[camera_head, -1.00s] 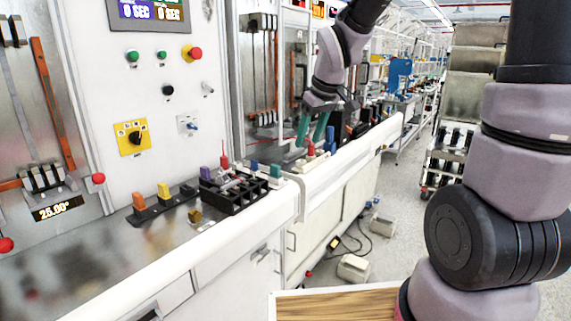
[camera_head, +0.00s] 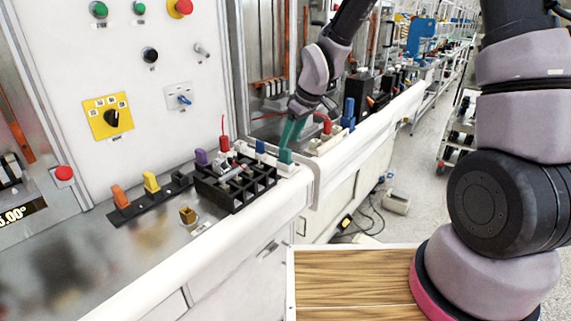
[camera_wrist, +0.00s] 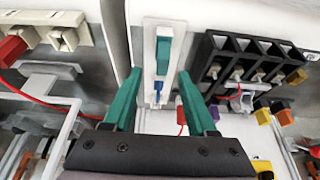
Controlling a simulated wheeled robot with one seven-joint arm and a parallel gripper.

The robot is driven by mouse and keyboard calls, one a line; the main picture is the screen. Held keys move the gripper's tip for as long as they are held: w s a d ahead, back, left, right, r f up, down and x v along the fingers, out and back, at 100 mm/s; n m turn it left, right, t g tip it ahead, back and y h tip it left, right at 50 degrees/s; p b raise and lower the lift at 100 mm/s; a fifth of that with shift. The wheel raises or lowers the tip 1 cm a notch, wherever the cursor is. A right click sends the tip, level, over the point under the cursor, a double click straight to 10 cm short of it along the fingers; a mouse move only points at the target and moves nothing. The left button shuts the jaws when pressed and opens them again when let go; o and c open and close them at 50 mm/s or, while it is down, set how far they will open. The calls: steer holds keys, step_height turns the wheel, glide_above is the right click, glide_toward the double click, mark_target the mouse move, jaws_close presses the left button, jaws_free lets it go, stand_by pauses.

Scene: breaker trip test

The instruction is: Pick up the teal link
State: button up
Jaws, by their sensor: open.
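The teal link (camera_head: 285,157) stands upright in a white holder at the front right of the bench, beside the black rack. In the wrist view the teal link (camera_wrist: 163,52) lies ahead, between the lines of my two fingers. My gripper (camera_head: 289,134) has teal fingers and hangs just above the link. It also shows in the wrist view (camera_wrist: 160,74), with its fingers spread and nothing between them. A blue link (camera_wrist: 158,88) sits in the same white holder, nearer my palm in that view. I cannot tell the exact height gap to the teal link.
The black rack (camera_head: 236,185) stands close left of the link. Purple (camera_head: 201,157), red (camera_head: 224,144), yellow (camera_head: 151,182) and orange (camera_head: 120,197) pieces stand nearby. A second bench with a tall blue piece (camera_head: 348,112) is on the right. The bench's front left is mostly clear.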

mark_target(286, 149)
steer(key=x, duration=0.5)
steer(key=shift+s+f, duration=0.1)
steer(key=shift+s, duration=0.1)
jaws_close()
